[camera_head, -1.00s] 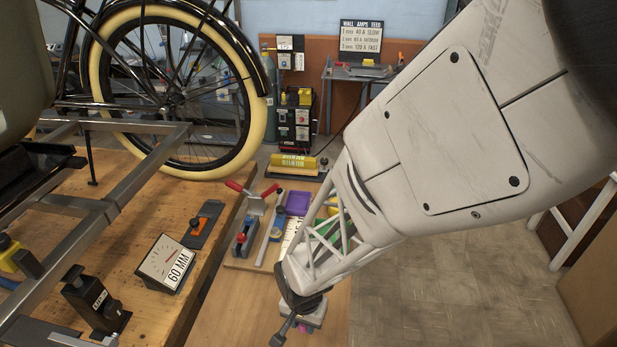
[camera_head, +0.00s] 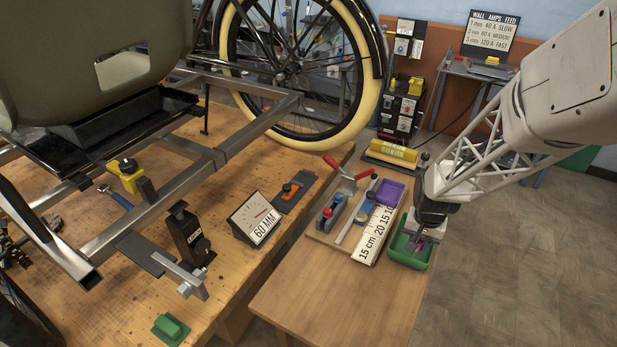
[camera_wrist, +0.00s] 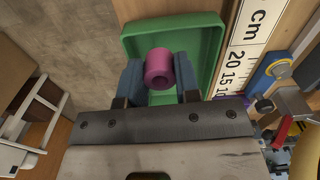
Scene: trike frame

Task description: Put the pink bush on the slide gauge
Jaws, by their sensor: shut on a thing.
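The pink bush (camera_wrist: 158,68), a short hollow cylinder, sits between the two blue fingers of my gripper (camera_wrist: 160,82) in the wrist view. My gripper is shut on it, with the bush's open end towards the camera. In the head view only a small bit of the bush (camera_head: 419,248) shows below the gripper, over the green tray (camera_head: 397,253). I cannot tell how far it is above the tray floor. No part is clearly labelled slide gauge; a grey metal jaw piece (camera_head: 187,279) on a dark bar stands at the workbench's front, which may be it.
The 60 MM dial (camera_head: 255,218) and a black post (camera_head: 187,235) stand on the workbench. The side table's front (camera_head: 340,300) is clear.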

